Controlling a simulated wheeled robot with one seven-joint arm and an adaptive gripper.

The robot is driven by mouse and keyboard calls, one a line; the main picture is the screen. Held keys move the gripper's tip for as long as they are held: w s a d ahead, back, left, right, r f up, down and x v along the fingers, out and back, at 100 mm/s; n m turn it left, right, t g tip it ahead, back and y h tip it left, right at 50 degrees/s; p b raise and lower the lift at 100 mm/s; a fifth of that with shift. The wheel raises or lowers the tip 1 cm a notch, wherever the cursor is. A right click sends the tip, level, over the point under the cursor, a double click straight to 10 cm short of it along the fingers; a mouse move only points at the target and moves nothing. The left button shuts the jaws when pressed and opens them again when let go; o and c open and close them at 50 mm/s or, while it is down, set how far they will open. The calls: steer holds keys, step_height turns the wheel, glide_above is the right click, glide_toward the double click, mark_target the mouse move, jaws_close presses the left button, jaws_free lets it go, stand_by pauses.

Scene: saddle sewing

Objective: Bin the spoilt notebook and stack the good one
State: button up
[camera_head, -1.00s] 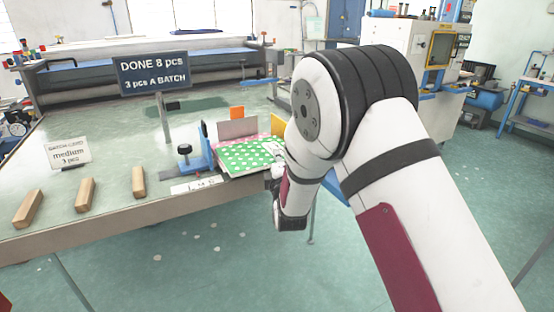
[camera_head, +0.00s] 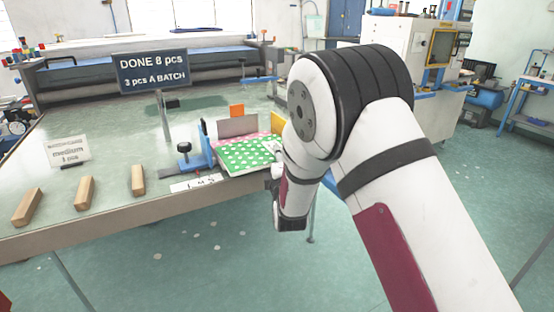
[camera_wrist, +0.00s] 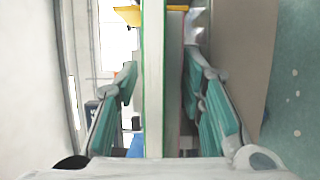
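A green notebook with white dots (camera_head: 248,155) lies at the table's front edge, beside the blue clamp-like fixture. A pink patterned cover (camera_head: 233,141) shows just behind it; I cannot tell which notebook is spoilt. My gripper is mostly hidden behind my arm in the head view, at the right end of the green notebook. In the wrist view my gripper (camera_wrist: 160,85) has its teal-padded fingers apart. A green-edged notebook with white pages (camera_wrist: 153,90) stands between them edge-on, with a small gap at the left finger.
A blue fixture (camera_head: 200,150) and upright grey and orange dividers (camera_head: 237,126) border the notebooks.

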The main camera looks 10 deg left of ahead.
steer(key=shift+s, duration=0.1)
steer(key=s+d+p, duration=0.4)
steer(key=s+d, duration=0.1)
steer(key=s, duration=0.3)
steer(key=shift+d+p, duration=0.3)
steer(key=shift+p, duration=0.05)
stand_by(1.2)
steer(key=s+d+r+m+g+h, duration=0.1)
steer(key=s+d+r+m+g, duration=0.25)
steer(key=d+r+m, duration=0.3)
steer(key=s+d+r+m+g+h, duration=0.2)
steer(key=s+d+r+m+g, duration=0.1)
steer(key=s+d+r+m, duration=0.3)
steer(key=s+d+r+m+g, duration=0.1)
steer(key=s+d+m+g, duration=0.1)
steer(key=s, duration=0.8)
steer(key=s+d+r+m+g+h, duration=0.1)
steer(key=s+d+m+g, duration=0.1)
steer(key=s, duration=0.9)
steer(key=s+d+r+m+g, duration=0.1)
steer(key=s+d+m, duration=0.3)
steer(key=s, duration=0.6)
steer(key=shift+s+d+r+g, duration=0.2)
steer(key=shift+d+g, duration=0.65)
steer(key=shift+d, duration=0.1)
